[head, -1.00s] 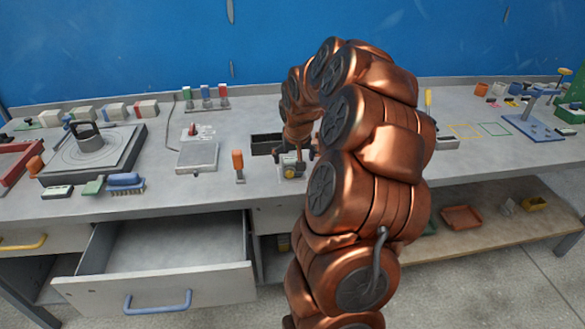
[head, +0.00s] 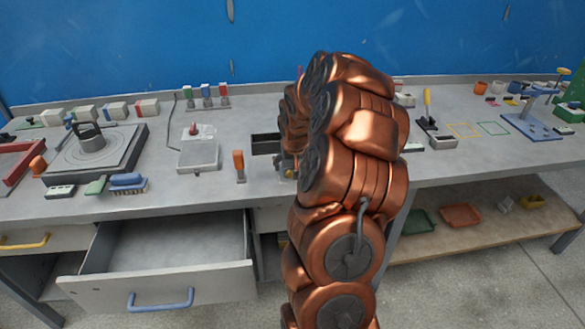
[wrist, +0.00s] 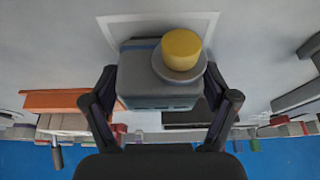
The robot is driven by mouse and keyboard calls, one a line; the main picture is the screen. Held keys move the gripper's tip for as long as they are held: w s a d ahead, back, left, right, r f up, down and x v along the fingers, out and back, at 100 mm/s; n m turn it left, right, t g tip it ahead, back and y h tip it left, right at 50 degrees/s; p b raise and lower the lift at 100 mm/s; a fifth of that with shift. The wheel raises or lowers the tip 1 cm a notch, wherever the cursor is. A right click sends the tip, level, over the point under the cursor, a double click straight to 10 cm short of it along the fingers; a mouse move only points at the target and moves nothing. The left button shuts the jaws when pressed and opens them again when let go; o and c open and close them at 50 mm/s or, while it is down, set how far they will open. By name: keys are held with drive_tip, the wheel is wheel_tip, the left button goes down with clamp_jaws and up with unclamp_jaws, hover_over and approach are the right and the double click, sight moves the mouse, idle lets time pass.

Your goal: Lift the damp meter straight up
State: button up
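The damp meter (wrist: 160,88) is a grey block with a round yellow knob on a grey collar, seen close up in the wrist view. It sits within a white outlined square on the grey bench. My gripper (wrist: 161,75) straddles it, one dark finger on each side. The fingers look spread, with the tips beside the meter's sides; firm contact is not clear. In the head view only a small part of the meter (head: 287,165) shows at the left edge of my copper arm, which hides my gripper.
An orange-handled tool (head: 239,163) stands just left of the meter, and a dark open box (head: 265,143) lies behind it. A grey scale-like device (head: 198,156) is further left. An open drawer (head: 168,257) juts out below the bench front.

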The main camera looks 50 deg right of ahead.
drive_tip(key=c, duration=1.3)
